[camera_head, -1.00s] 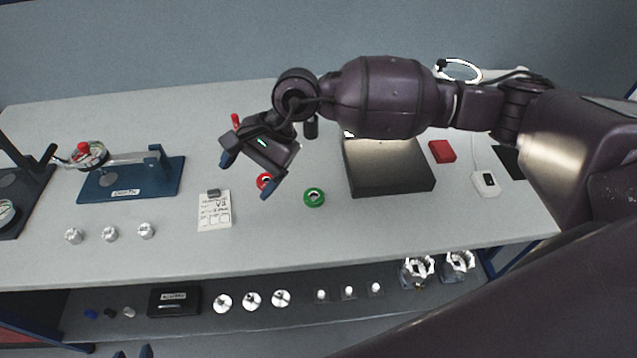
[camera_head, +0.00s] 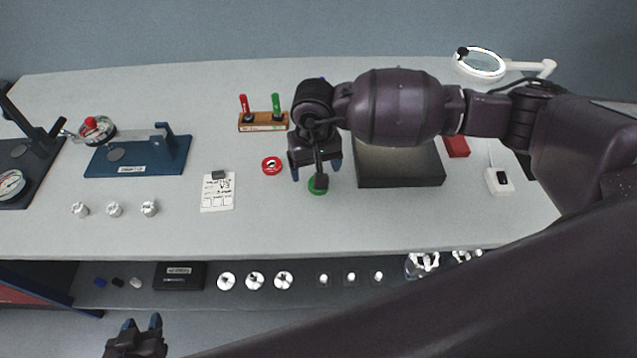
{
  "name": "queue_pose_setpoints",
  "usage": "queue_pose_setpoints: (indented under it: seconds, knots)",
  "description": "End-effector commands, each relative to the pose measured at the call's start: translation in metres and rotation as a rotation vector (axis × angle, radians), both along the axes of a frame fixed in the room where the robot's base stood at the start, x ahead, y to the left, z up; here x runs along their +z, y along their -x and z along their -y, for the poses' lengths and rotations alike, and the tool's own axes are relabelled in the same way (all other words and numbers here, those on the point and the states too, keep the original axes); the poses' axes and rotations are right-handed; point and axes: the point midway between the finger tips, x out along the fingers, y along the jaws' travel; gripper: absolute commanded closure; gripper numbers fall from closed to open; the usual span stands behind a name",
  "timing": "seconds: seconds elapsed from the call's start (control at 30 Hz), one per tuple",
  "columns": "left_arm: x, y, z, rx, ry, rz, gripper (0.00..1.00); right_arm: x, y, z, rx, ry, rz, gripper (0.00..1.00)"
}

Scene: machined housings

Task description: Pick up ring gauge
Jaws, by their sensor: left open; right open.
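Two ring gauges lie on the grey bench top: a red ring (camera_head: 271,165) and a green ring (camera_head: 316,188). My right gripper (camera_head: 315,169) is open, its blue-tipped fingers pointing down over the green ring. The gripper partly hides the green ring, and I cannot tell how high the fingers are above it. The red ring is fully in view, just left of the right gripper. My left gripper (camera_head: 141,323) is open and empty at the bottom left edge, in front of the bench.
A wooden stand with red and green handled gauges (camera_head: 262,121) stands behind the rings. A dark plate (camera_head: 400,168) is close on the right. A paper card (camera_head: 217,191) lies to the left, with a blue fixture (camera_head: 138,156) beyond. A lower shelf (camera_head: 210,290) holds small parts.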

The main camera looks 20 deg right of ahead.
Motion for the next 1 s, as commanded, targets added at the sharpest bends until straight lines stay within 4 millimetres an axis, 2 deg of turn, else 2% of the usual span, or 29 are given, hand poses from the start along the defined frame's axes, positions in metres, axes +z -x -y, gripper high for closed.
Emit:
queue_pose_setpoints:
  seconds: [0.23,0.53,0.83,0.87,1.0]
  knots:
    - [0.004,-0.001,0.001,0.002,0.003,0.003,0.57,-0.016,0.000,0.003,-0.003,0.001,-0.003,0.18]
    - [0.013,-0.006,0.002,-0.001,0.004,0.015,0.57,-0.053,-0.001,0.008,-0.002,-0.001,-0.001,0.18]
    - [0.014,-0.008,0.002,-0.003,0.002,0.020,0.57,-0.058,-0.001,0.008,-0.001,0.000,0.001,0.18]
    - [0.014,-0.008,0.002,-0.003,0.002,0.020,0.57,-0.058,-0.001,0.008,-0.001,0.000,0.001,0.19]
    - [0.014,-0.008,0.002,-0.003,0.002,0.019,0.57,-0.057,-0.001,0.008,-0.001,0.000,0.001,0.41]
